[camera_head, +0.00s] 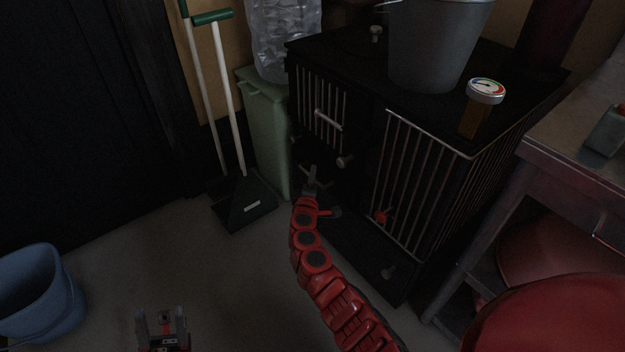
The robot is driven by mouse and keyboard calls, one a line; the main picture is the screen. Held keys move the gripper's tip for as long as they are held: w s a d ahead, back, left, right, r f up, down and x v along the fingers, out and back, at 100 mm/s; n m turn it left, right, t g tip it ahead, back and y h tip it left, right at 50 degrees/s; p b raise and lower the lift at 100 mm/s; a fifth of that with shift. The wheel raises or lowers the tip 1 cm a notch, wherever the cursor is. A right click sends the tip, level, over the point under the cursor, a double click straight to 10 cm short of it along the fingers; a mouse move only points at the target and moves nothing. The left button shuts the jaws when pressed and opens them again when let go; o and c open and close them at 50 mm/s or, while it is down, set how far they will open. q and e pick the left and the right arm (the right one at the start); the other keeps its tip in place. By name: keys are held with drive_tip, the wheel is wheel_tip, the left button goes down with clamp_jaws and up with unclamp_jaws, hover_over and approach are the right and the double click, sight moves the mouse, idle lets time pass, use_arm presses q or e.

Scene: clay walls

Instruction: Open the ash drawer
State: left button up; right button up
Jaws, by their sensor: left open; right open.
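The black stove (345,233) stands at centre right with barred panels on its sides. The ash drawer is hard to make out in the dark lower front, partly behind my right arm. A small metal knob (345,161) and a bright bar handle (328,121) show higher on the front. My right gripper (312,177) is at the stove's dark front, below and left of that knob. Whether it touches anything there I cannot tell. My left gripper (161,322) is open and empty, low over the floor at the bottom left, well away from the stove.
A grey bucket (437,45) and a round gauge (485,91) are on the stove top. A green bin (268,135) and a dustpan (245,203) stand left of it. A metal table (575,150) and red stool (555,318) crowd the right. Floor at left is clear beyond a blue bucket (38,290).

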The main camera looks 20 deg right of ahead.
drive_tip(key=shift+w+d, duration=0.2)
drive_tip(key=shift+w, duration=0.1)
drive_tip(key=shift+c, duration=0.3)
clamp_jaws()
drive_tip(key=shift+r, duration=0.15)
idle(0.9)
